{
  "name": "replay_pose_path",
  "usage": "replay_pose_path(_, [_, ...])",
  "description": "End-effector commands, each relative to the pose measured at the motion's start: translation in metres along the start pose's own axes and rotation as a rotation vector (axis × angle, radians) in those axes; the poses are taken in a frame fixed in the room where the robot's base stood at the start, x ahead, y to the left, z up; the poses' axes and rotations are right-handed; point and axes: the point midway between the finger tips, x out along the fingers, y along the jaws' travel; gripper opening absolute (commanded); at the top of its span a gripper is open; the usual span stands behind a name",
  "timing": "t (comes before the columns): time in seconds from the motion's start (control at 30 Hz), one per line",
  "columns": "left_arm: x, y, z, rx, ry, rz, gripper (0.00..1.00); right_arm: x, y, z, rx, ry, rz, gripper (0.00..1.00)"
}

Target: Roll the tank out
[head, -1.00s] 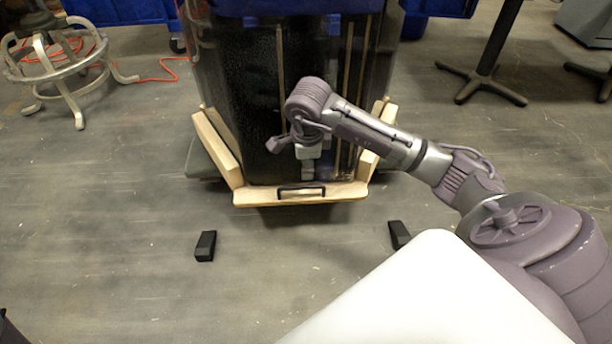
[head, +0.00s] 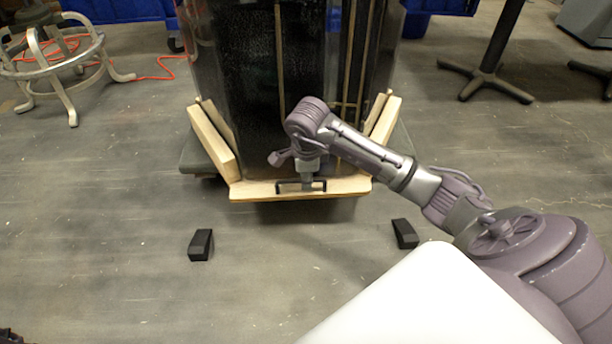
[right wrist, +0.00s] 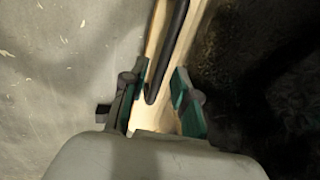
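The tank (head: 250,80) is a tall, dark, glossy container on a dolly with a pale wooden frame (head: 222,145). A black bar handle (head: 287,187) is fixed on the front board (head: 250,190). My right gripper (head: 314,186) points down at the handle, right of its middle. In the right wrist view, the handle (right wrist: 168,55) runs between the two spread fingers of the right gripper (right wrist: 158,92), closer to the left finger. I cannot tell whether that finger touches it. My left gripper does not show clearly.
Two black wedges (head: 201,245) (head: 405,234) lie on the floor in front of the tank, apart from it. A metal stool base (head: 60,70) with an orange cord (head: 160,68) stands at the left, and a black table leg (head: 490,80) at the right. The floor in front is otherwise clear.

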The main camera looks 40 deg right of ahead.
Motion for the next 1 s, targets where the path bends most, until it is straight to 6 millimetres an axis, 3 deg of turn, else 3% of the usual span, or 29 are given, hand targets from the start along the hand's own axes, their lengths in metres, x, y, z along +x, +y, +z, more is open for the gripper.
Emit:
replay_pose_path(0.03, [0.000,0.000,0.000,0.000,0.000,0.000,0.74,0.000,0.000,0.000,0.000,0.000,0.000,0.15])
replay_pose_path(0.13, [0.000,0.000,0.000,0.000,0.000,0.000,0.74,0.000,0.000,0.000,0.000,0.000,0.000,0.00])
replay_pose_path(0.53, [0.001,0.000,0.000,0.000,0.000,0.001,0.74,-0.001,-0.001,0.000,0.000,0.000,0.000,0.00])
replay_pose_path(1.0, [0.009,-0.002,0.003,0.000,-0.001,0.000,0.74,0.002,-0.017,-0.002,0.005,0.000,-0.010,0.00])
